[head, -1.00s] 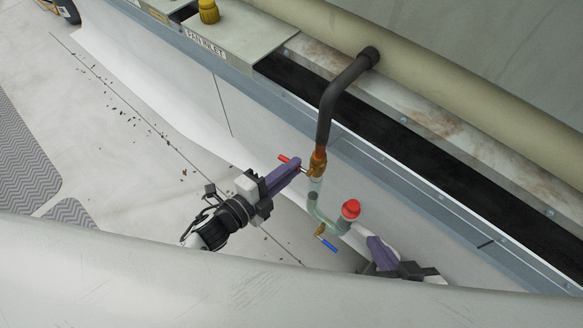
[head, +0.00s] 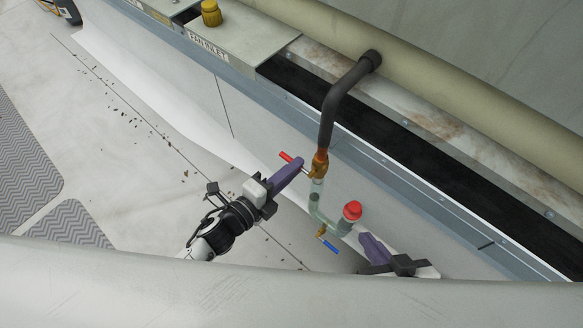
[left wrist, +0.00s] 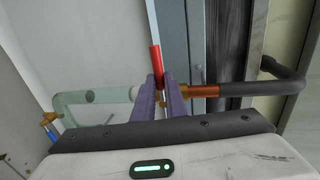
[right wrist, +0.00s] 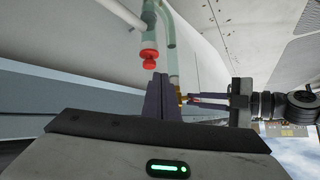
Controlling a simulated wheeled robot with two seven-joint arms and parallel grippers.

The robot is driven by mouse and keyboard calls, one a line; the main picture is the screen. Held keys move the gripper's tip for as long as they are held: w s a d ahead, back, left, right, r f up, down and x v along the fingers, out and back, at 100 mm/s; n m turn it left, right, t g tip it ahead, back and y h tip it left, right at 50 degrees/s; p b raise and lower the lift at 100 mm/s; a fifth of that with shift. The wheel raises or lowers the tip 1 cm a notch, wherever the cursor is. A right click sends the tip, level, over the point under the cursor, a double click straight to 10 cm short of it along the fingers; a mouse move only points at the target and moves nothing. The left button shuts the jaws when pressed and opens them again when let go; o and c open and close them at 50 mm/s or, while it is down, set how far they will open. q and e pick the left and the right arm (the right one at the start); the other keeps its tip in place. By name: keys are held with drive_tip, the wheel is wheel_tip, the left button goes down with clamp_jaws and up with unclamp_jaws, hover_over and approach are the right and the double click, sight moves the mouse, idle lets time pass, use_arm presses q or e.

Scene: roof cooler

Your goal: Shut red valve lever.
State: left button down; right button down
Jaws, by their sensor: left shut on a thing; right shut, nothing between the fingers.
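The red valve lever (head: 287,157) sticks out to the upper left from the brass valve (head: 319,166) on the pipe. My left gripper (head: 299,163) is shut on the red lever. In the left wrist view the red lever (left wrist: 155,60) shows between the fingers (left wrist: 161,82) and stands roughly across the pipe; the fingers hide its lower part. My right gripper (head: 364,238) is shut and empty, low to the right of the pipe. Its closed fingers (right wrist: 160,90) are near the pipe in the right wrist view.
A red cap (head: 352,210) tops the short pipe branch between the grippers. A blue lever (head: 328,246) sits below it. A metal ledge (head: 440,205) runs behind. Open floor (head: 110,160) lies at left.

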use_arm(q)
drive_tip(key=c, duration=1.8)
unclamp_jaws()
drive_tip(key=p+v, duration=0.2)
drive_tip(key=v, duration=0.8)
drive_tip(key=shift+a, duration=0.2)
use_arm(e)
drive_tip(key=shift+s+d+r, duration=0.1)
drive_tip(key=shift+d+r, duration=0.05)
drive_tip(key=shift+r, duration=0.15)
use_arm(q)
drive_tip(key=shift+s, duration=0.1)
